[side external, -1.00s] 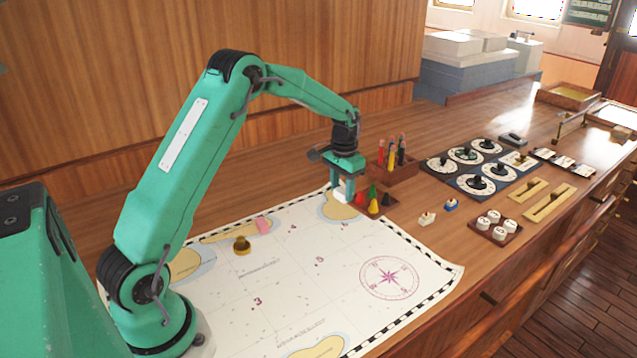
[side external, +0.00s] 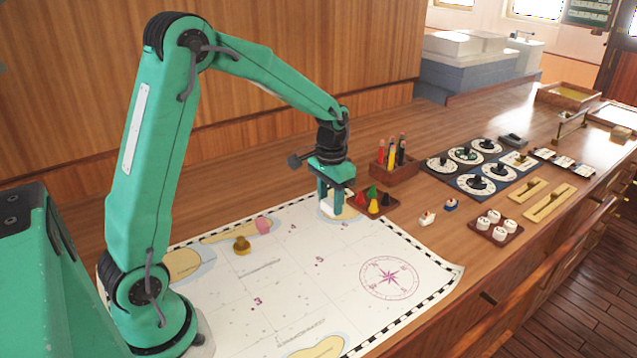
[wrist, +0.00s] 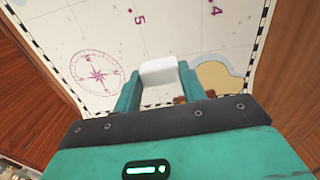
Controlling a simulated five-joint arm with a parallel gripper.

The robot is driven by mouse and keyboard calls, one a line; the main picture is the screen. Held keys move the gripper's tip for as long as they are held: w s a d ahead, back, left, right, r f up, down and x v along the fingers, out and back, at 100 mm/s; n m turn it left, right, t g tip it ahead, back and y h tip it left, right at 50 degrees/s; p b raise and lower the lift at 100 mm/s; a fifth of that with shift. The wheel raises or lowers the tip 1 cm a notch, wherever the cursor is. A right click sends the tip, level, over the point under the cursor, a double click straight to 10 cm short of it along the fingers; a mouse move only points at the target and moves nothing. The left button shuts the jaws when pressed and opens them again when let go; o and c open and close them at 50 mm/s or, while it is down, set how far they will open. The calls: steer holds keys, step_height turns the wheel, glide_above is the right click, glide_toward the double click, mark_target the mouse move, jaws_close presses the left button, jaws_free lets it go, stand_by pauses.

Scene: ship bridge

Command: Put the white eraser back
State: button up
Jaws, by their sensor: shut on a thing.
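My gripper (side external: 332,202) is shut on the white eraser (wrist: 159,72), a pale block seen between my two fingers in the wrist view. In the side view the fingers mostly hide the eraser. It is over the far edge of the chart (side external: 330,265), by a tan island patch. I cannot tell whether it touches the chart.
A small tray with coloured cones (side external: 374,205) stands close to the right of my gripper. A wooden holder with pens (side external: 394,165) is behind it. Small blocks (side external: 427,218) and dial panels (side external: 470,165) lie farther right. The chart's middle is clear.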

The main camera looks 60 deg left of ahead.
steer(key=s+d, duration=0.3)
steer(key=s, duration=0.4)
steer(key=s+d, duration=0.3)
steer(key=s, duration=0.3)
glide_above(277, 250)
step_height(277, 250, down, 6)
steer(key=shift+f, duration=2.1)
steer(key=shift+f, duration=0.1)
steer(key=o, duration=0.9)
steer(key=shift+r, duration=6.15)
steer(key=shift+d, duration=0.1)
